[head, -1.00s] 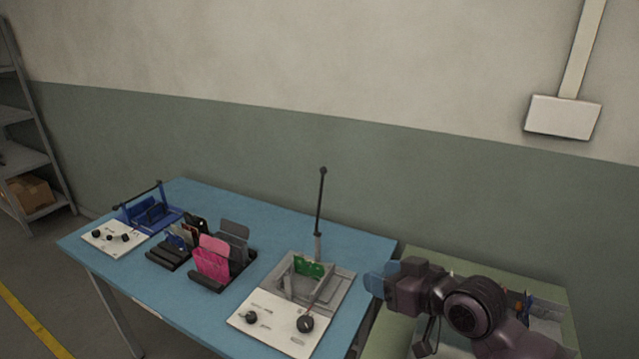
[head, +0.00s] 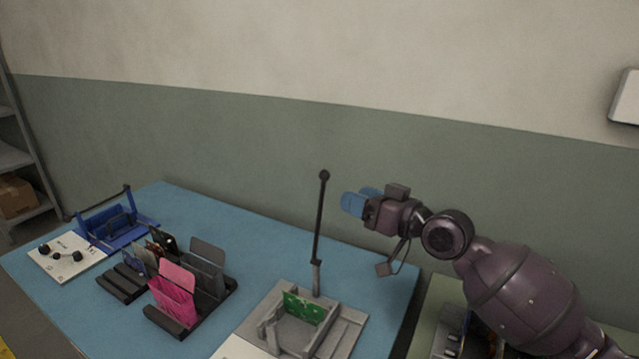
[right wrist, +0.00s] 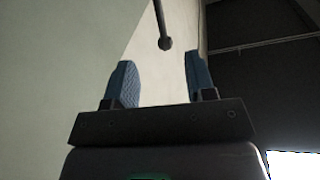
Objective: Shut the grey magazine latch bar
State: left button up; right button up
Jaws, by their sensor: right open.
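The grey magazine (head: 335,330) stands on the blue table with a green circuit board (head: 303,307) in it. Its latch bar (head: 318,222) is a thin dark rod with a ball at the end, standing nearly upright from a grey hinge at the back. My right gripper (head: 355,203) is open and empty, to the right of the bar's upper end and apart from it. In the right wrist view the bar's ball end (right wrist: 165,43) shows beyond and between the open blue fingertips (right wrist: 158,80). My left gripper is not in view.
Holders with pink (head: 174,290) and grey cards (head: 207,262) stand left of the magazine. A blue fixture (head: 118,228) with its own dark bar and a white panel (head: 66,257) are at the far left. A green table (head: 425,318) lies under my right arm.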

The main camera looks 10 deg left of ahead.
send_over(319, 218)
jog(key=w, duration=0.3)
jog(key=shift+a+r+b, duration=0.15)
jog(key=shift+a+b, duration=0.25)
jog(key=shift+a, duration=0.05)
grip_shut()
